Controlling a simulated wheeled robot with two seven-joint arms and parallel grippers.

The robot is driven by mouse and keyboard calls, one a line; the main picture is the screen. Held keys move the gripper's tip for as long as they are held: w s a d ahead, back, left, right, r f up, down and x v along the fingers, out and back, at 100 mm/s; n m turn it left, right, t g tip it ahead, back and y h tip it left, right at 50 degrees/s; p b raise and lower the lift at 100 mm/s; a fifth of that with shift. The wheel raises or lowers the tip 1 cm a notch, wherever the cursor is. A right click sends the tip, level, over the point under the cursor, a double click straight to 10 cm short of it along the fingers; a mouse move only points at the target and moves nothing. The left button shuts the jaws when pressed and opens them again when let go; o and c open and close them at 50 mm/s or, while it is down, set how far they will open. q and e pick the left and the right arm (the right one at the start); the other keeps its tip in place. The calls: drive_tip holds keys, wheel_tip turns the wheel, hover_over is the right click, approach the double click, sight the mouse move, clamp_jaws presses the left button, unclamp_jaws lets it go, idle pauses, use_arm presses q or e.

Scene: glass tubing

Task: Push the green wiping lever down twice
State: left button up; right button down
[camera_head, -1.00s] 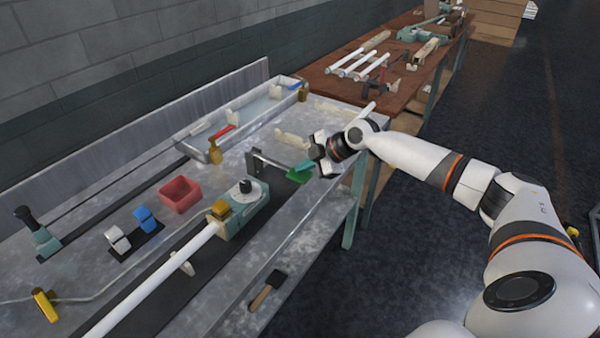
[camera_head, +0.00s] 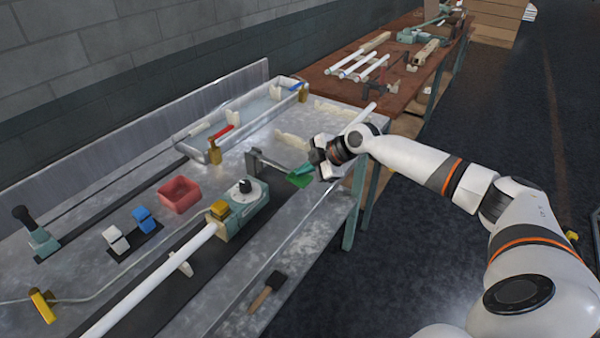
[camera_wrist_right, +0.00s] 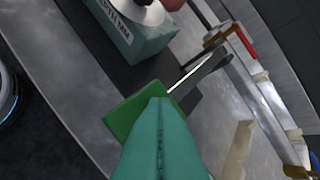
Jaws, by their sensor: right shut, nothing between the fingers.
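The green wiping lever's pad (camera_head: 299,181) is at the end of a thin arm on a dark post (camera_head: 254,160), near the right front part of the metal bench. My right gripper (camera_head: 304,168) comes in from the right, with its teal fingertips over the pad. In the right wrist view, the shut, empty fingers (camera_wrist_right: 160,108) overlap the green pad (camera_wrist_right: 122,112) and hide part of it. They look to be at or just above its top face; contact is not certain. My left gripper is not in view.
A teal unit with a dark knob (camera_head: 245,197) and a white tube (camera_head: 150,285) stand left of the lever. A red bin (camera_head: 180,194), a water tray (camera_head: 190,145) and a brush (camera_head: 268,292) are also on the bench. The bench's front edge is near my right wrist.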

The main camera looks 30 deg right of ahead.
drive_tip(key=shift+f+b, duration=0.95)
drive_tip(key=shift+f, duration=0.4)
idle(0.8)
drive_tip(key=shift+r, duration=0.15)
idle(0.4)
drive_tip(key=shift+r+p, duration=1.9)
drive_tip(key=shift+r, duration=0.7)
drive_tip(key=shift+r+p, duration=1.75)
drive_tip(key=shift+r, duration=0.75)
